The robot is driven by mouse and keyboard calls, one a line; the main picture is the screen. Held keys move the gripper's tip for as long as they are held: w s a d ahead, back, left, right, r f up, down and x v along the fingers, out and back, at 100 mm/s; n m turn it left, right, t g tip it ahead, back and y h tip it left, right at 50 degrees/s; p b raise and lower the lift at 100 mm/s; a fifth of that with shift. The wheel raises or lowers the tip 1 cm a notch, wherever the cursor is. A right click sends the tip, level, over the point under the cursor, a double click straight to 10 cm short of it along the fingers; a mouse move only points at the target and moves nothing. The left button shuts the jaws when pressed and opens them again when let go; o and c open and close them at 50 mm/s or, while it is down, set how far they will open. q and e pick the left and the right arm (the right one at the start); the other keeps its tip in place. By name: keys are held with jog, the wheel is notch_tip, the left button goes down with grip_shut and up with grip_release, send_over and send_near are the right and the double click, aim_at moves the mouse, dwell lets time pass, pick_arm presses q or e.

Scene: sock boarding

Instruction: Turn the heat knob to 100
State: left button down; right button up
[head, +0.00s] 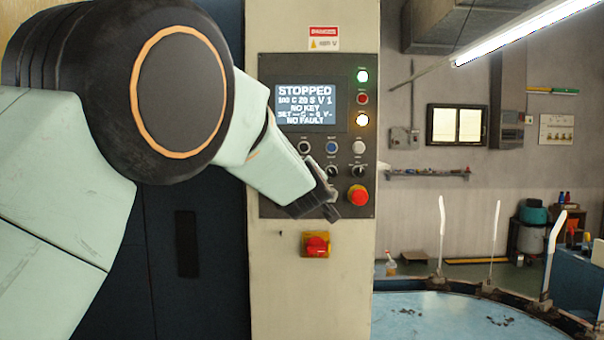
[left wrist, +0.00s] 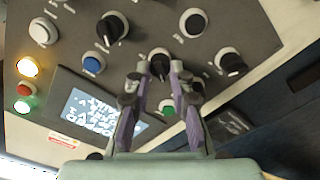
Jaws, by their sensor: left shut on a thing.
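The control panel (head: 268,130) is on the pale machine column. Its screen (head: 306,107) reads STOPPED, with a line like "100 C 20 S V 1", small and not certain, then NO KEY and NO FAULT. My left gripper (head: 328,207) reaches across the panel's lower left part and hides controls there. In the left wrist view, its fingers (left wrist: 167,68) are closed around a black knob (left wrist: 159,62). Other black knobs, at upper left (left wrist: 111,28) and right (left wrist: 231,65), are free. I cannot read the knob labels. My right gripper is not in view.
A red emergency button (head: 358,195) sits close right of my left gripper. A red switch on a yellow plate (head: 316,244) is below the panel. A blue round table (head: 440,315) with upright white forms (head: 441,235) stands at lower right.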

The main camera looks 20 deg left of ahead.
aim_at(305, 130)
pick_arm(q)
jog(key=shift+d+r, duration=0.1)
dwell(0.3)
jog(key=c, duration=1.5)
grip_release()
jog(key=shift+w, duration=0.1)
jog(key=o, duration=0.3)
jog(key=shift+w+f, duration=0.4)
jog(key=shift+w, duration=0.2)
jog(key=shift+o, duration=0.2)
jog(key=r, duration=0.9)
jog(key=shift+s, duration=0.4)
jog(key=shift+s+r, duration=0.15)
jog(key=shift+r, duration=0.5)
jog(key=shift+w, duration=0.3)
